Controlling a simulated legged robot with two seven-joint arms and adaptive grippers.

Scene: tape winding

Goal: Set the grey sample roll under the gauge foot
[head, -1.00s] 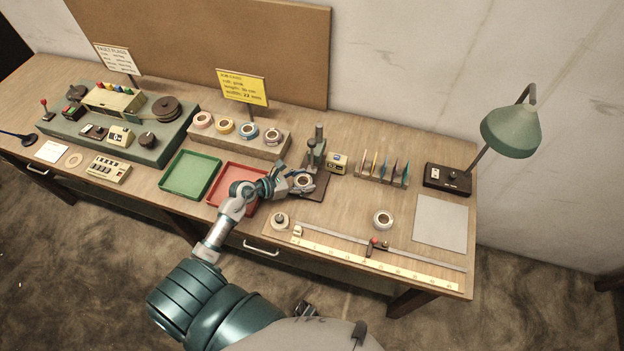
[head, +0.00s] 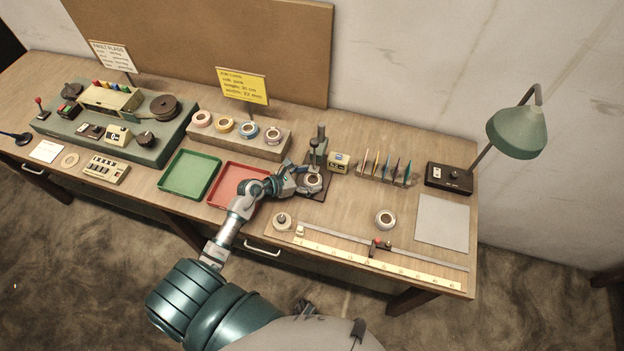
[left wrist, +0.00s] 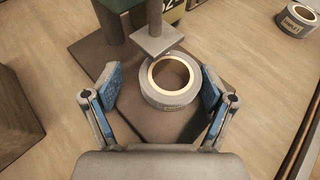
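The grey sample roll (head: 313,181) lies flat on the gauge's dark base plate (head: 318,194). In the left wrist view the roll (left wrist: 168,98) is just in front of the square gauge foot (left wrist: 158,41). The foot's near edge meets or slightly overlaps the roll's far rim; I cannot tell how far it reaches over. My left gripper (left wrist: 160,90) is open, with a blue-padded finger on each side of the roll. A gap shows at the left pad; the right pad is close to the roll. A small dark part low in the head view may be my right gripper; its state is unclear.
A small display box (head: 339,162) stands right of the gauge. A red tray (head: 227,201) lies to the left, under my left arm. Another roll (head: 385,219) sits to the right, behind the ruler (head: 380,255). A rack of thin coloured pieces (head: 383,171) stands behind it.

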